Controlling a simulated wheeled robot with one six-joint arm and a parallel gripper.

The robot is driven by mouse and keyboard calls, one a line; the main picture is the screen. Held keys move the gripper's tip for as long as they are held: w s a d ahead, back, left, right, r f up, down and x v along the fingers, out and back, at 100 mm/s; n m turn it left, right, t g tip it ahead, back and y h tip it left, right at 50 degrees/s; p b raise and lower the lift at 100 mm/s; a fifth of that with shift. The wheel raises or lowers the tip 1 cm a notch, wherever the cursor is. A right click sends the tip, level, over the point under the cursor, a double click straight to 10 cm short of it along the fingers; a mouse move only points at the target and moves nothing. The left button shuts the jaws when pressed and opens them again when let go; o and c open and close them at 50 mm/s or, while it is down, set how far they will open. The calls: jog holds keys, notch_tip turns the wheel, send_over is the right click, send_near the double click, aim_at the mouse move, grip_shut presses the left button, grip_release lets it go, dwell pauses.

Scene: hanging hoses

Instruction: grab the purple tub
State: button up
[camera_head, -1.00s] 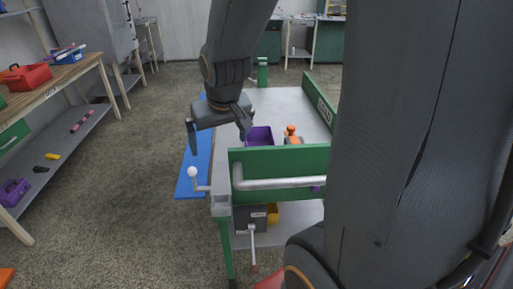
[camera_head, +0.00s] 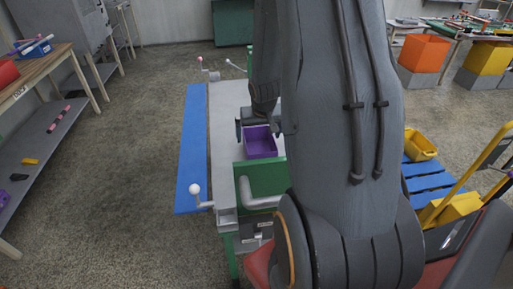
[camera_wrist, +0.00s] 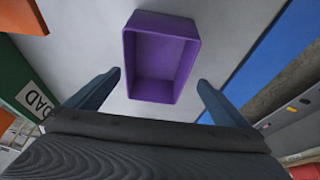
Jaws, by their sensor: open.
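The purple tub (camera_head: 261,142) is an empty, open-topped box on the grey top of the workbench (camera_head: 224,122). The wrist view looks down into the tub (camera_wrist: 160,58), just ahead of my gripper (camera_wrist: 159,80). Its near end shows between the two fingertips, with a gap on each side. I cannot tell how far the fingers are above it. My gripper is open and empty. In the head view my gripper (camera_head: 246,124) is at the tub's far side, partly hidden by my arm.
A green panel with a grey rail (camera_head: 262,180) borders the bench's near end. An orange object (camera_wrist: 22,16) is at the wrist view's upper left. Shelving stands far left; a blue pallet (camera_head: 425,180) is at right.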

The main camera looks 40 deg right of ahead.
jog(key=shift+b+x, duration=0.3)
jog(key=shift+x, duration=0.7)
send_over(258, 150)
jog(key=s, duration=0.2)
jog(key=shift+a+f, duration=0.2)
jog(key=shift+f, duration=0.85)
jog(key=shift+a+f, duration=0.2)
jog(key=shift+f, duration=0.85)
jog(key=c, duration=1)
